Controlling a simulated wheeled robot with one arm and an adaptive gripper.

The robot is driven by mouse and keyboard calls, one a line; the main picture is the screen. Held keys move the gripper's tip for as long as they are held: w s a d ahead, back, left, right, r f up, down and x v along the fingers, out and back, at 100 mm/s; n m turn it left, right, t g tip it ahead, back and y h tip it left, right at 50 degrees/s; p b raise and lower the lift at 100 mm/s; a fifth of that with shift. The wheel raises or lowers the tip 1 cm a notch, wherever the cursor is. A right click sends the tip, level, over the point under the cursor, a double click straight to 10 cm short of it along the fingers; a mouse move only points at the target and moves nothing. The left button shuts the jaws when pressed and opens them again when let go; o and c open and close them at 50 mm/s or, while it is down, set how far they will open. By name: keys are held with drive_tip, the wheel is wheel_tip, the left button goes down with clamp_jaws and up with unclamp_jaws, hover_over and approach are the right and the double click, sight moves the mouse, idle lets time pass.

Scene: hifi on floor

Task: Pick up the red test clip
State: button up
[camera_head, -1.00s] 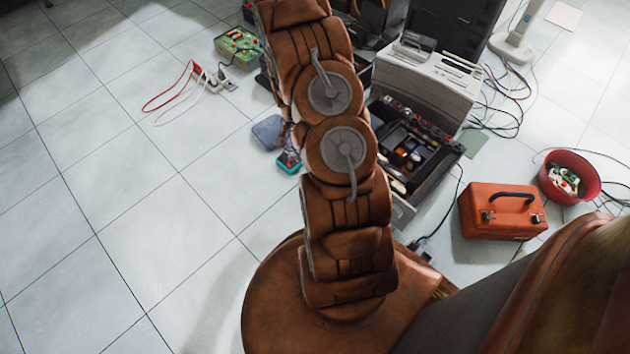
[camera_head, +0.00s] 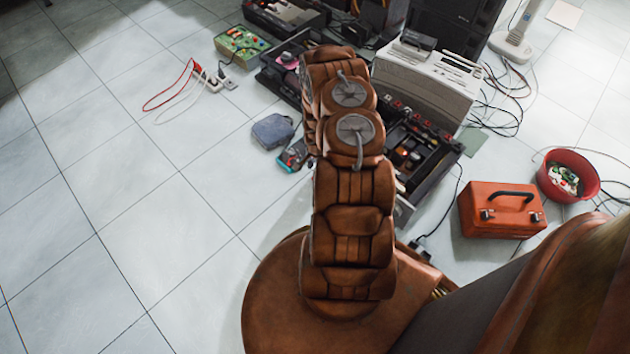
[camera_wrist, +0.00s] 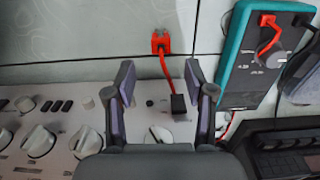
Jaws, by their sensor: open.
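In the wrist view, the red test clip (camera_wrist: 160,42) lies on a pale surface beyond my fingertips. Its short red lead runs back toward a black block (camera_wrist: 178,104) between the fingers. My gripper (camera_wrist: 159,80) is open and empty, its two fingers apart, with the clip ahead of the gap. I see no contact between fingers and clip. In the head view, my arm hides the gripper, and I cannot make out the clip.
A pale panel with knobs (camera_wrist: 38,141) lies under my gripper, and a teal multimeter (camera_wrist: 262,55) lies to the right. In the head view, a red toolbox (camera_head: 502,212), a red bowl (camera_head: 590,187) and a beige device (camera_head: 425,82) stand right. Floor tiles (camera_head: 130,190) at left are clear.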

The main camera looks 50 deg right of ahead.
drive_tip(key=f+b, duration=0.1)
drive_tip(key=f, duration=0.1)
drive_tip(key=f+b, duration=0.1)
drive_tip(key=f, duration=0.1)
drive_tip(key=a+f, duration=0.1)
drive_tip(key=f, duration=0.1)
drive_tip(key=shift+b, duration=0.4)
drive_tip(key=shift+c, duration=0.2)
drive_tip(key=shift+w, duration=0.1)
clamp_jaws()
